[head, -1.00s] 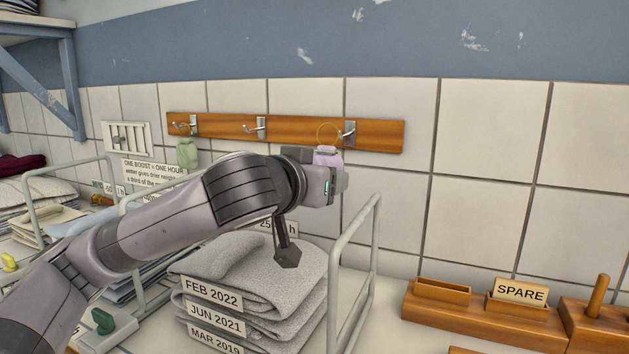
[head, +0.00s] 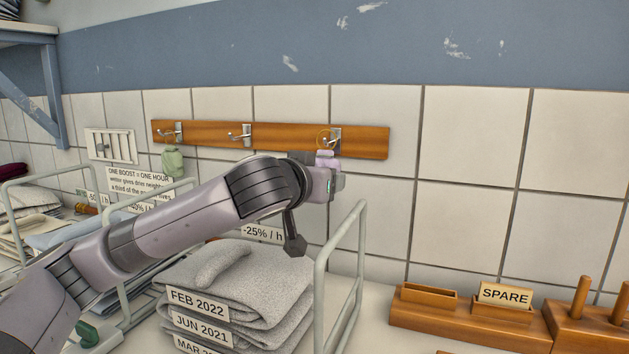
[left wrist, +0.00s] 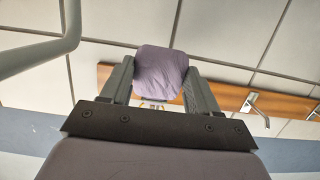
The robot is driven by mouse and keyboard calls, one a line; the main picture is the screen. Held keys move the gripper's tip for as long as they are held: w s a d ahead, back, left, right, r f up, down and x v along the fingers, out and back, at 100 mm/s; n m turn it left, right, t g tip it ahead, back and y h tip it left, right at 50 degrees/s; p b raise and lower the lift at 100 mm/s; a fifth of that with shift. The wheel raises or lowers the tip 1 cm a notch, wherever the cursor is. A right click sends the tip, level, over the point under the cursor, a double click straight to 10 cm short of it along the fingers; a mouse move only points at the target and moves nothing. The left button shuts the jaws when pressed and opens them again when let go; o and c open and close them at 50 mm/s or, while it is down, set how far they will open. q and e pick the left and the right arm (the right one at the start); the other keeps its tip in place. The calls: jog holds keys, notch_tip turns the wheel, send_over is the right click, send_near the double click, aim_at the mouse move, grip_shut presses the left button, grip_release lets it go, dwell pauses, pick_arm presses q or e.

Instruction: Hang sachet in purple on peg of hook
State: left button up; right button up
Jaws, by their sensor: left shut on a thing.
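The purple sachet (head: 327,159) is held upright at the wall, with a thin yellow loop (head: 322,138) standing above it. My left gripper (head: 331,168) is shut on the sachet, which also shows between the fingers in the left wrist view (left wrist: 160,72). The hook's metal peg (head: 335,140) is at the right end of the wooden rail (head: 285,138). The loop overlaps the peg in the head view, but I cannot tell whether it is around the peg or in front of it. The sachet is just below the peg. My right gripper is not in view.
Two more hooks are on the rail, at the middle (head: 240,134) and left (head: 173,132). A green sachet (head: 173,161) hangs under the left one. Below my arm are folded grey towels (head: 240,290) and a pale metal rack frame (head: 340,240). The wall to the right is bare.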

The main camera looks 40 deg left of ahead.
pick_arm(q)
jog(key=shift+w+a, duration=0.1)
jog(key=shift+w, duration=0.2)
jog(key=shift+w+a+f+b, duration=0.15)
jog(key=shift+w+f+b, duration=0.2)
jog(key=shift+w+f, duration=0.35)
jog(key=o, duration=1.1)
jog(key=shift+s, duration=0.1)
jog(key=v, duration=0.7)
jog(key=shift+r, duration=0.15)
